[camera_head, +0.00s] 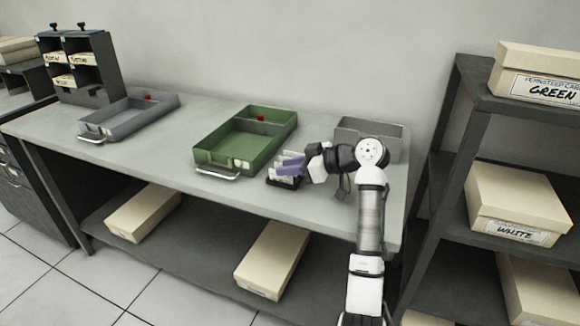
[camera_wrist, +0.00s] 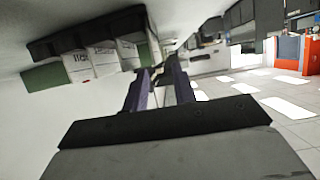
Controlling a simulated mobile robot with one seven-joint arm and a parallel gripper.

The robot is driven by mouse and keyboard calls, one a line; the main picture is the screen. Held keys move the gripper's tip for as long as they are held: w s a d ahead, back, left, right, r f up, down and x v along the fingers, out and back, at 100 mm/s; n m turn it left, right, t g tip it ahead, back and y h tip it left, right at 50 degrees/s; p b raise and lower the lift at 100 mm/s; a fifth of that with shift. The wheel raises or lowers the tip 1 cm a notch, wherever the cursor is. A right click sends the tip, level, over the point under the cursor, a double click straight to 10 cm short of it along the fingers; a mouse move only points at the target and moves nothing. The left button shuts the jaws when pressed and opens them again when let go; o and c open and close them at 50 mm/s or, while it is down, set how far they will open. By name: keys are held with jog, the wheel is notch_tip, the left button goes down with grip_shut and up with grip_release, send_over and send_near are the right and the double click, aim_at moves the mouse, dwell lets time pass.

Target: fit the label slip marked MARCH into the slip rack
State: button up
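A small dark slip rack (camera_head: 284,183) stands near the front edge of the table, right of the green tray, with several pale slips (camera_head: 288,172) upright in it. In the wrist view the rack (camera_wrist: 85,32) appears inverted at upper left; its white slips (camera_wrist: 103,58) carry dark marks too small to read. I cannot tell which slip is marked MARCH. My gripper (camera_head: 281,168) has purple fingers and is right at the rack, partly covering it. In the wrist view the fingers (camera_wrist: 160,78) lie close beside the slips. Something pale shows between them; whether it is a slip or background is unclear.
A green tray (camera_head: 215,159) stands just left of the rack, a grey tray (camera_head: 150,121) farther left. A grey bin (camera_head: 391,133) is behind my arm. A dark pigeonhole unit (camera_head: 100,62) stands at the far left. Dark shelving (camera_head: 461,100) with cream boxes rises close on the right.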

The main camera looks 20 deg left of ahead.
jog(key=b+v, duration=0.2)
jog(key=v, duration=1.1)
jog(key=shift+d, duration=0.4)
jog(key=shift+r, duration=0.1)
